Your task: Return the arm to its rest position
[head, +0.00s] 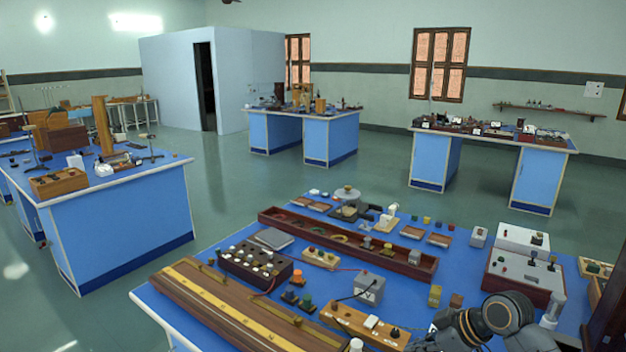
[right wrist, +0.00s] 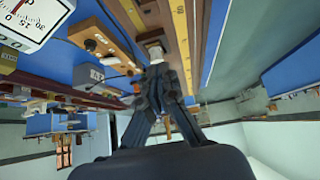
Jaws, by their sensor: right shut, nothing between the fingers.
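My right arm (head: 490,322) enters the head view at the bottom right, bent over the near edge of the front bench. Its dark rounded links hide part of the bench top. In the right wrist view my right gripper (right wrist: 158,72) has its dark fingers together with nothing between them. Its tips line up with a small white-topped piece (right wrist: 153,48) beyond them; whether they touch it I cannot tell. My left arm and gripper are in neither view.
The front blue bench (head: 215,247) is crowded: a long wooden board with a yellow scale (head: 235,306), a long wooden tray (head: 345,243), a grey box (head: 369,288) and a white-topped instrument (head: 523,240). Other blue benches stand beyond. Floor between them (head: 240,190) is clear.

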